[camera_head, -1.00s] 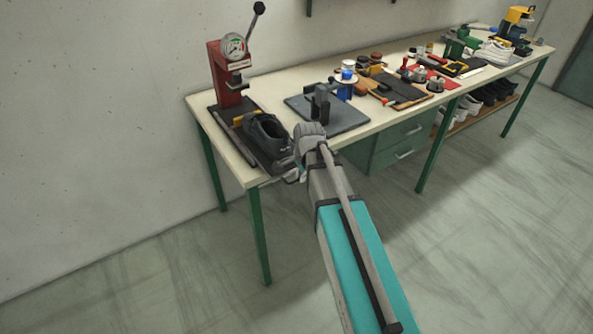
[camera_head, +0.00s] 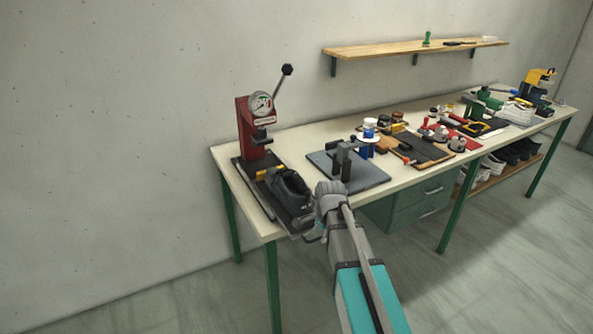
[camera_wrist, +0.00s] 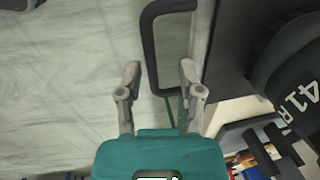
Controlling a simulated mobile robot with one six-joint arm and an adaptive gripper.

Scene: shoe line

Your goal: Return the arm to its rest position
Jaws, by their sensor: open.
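My arm reaches up to the near left corner of the workbench (camera_head: 205,172). My gripper (camera_wrist: 160,72) is open in the wrist view, its two fingers apart with nothing held between them. A black looped handle (camera_wrist: 148,45) lies just beyond the fingertips, partly across the gap between them. A dark shoe (camera_head: 287,187) sits on a dark tray (camera_head: 254,191) beside the end of my arm. The shoe, marked "41 R", also fills the right of the wrist view (camera_wrist: 290,95). In the head view the fingers are mostly hidden by the wrist.
A red press (camera_head: 255,130) with a gauge and lever stands behind the shoe. A grey plate with a clamp (camera_head: 362,178) lies to the right. Tools and pots crowd the bench beyond. Green drawers (camera_head: 420,198) hang below, and a wall shelf (camera_head: 400,49) is above. The floor in front is clear.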

